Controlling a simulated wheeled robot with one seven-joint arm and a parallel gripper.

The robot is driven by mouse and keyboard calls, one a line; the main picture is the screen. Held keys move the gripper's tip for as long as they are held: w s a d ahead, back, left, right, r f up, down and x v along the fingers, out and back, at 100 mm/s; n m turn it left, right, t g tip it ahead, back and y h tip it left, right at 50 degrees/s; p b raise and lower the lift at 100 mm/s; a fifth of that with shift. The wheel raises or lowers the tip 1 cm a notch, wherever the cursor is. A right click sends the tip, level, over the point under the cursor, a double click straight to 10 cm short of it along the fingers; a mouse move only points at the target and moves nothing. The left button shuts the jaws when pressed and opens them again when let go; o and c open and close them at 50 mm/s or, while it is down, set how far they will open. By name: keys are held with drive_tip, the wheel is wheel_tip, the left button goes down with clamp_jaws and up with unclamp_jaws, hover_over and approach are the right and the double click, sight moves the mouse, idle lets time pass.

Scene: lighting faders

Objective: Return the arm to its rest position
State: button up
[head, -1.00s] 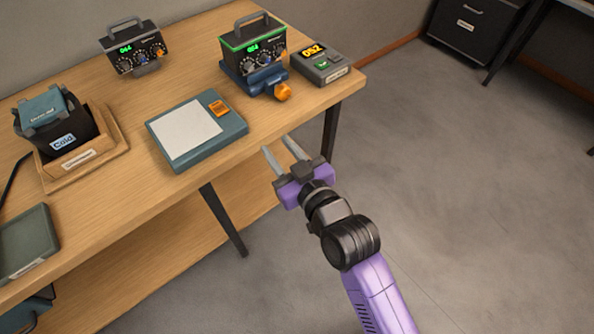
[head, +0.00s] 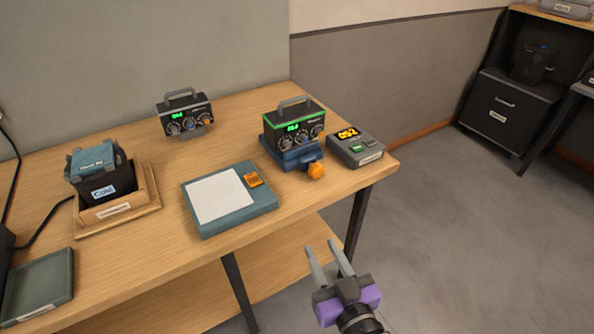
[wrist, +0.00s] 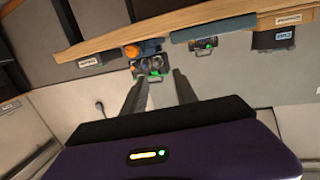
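My gripper (head: 331,264) is in front of the table's front edge at the lower middle of the head view, clear of the table. Its two grey fingers are apart with nothing between them. In the wrist view the open fingers (wrist: 160,92) point toward the table and its devices, which appear upside down. My arm behind the purple gripper body runs out of the head view at the bottom.
The wooden table (head: 150,262) holds a green-edged fader box (head: 292,128) on a blue base, another fader box (head: 184,116), a display unit (head: 356,148), a teal pad (head: 230,198), a Cold bin (head: 102,178) and a green tray (head: 38,288). Open floor (head: 450,230) lies right.

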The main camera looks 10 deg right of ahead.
drive_tip(key=s+d+r+g, duration=0.1)
drive_tip(key=s+d, duration=0.2)
drive_tip(key=s, duration=1.2)
drive_tip(key=s+d+r+m+g+h, duration=0.1)
drive_tip(key=s+d, duration=0.2)
drive_tip(key=s, duration=1.2)
drive_tip(key=shift+d, duration=0.4)
